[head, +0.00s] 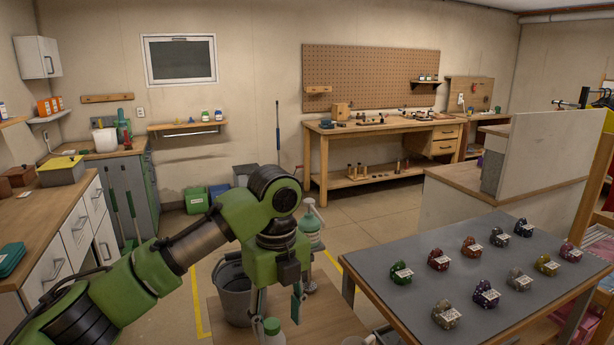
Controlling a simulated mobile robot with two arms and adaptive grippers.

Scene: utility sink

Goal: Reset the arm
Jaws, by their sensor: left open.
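My left arm (210,240), green with dark joints, reaches in from the lower left and bends down at the wrist. My left gripper (277,306) points down over a low wooden surface (340,318), with its two fingers apart. It appears empty. A bottle with a green cap (272,328) shows just below the fingers, partly cut off by the bottom edge; I cannot tell its exact distance from them. My right gripper is not in view.
A grey-topped table (395,300) on the right holds several coloured, tagged items. Cabinets (75,235) line the left, and a workbench (385,128) stands at the back. Open floor lies between.

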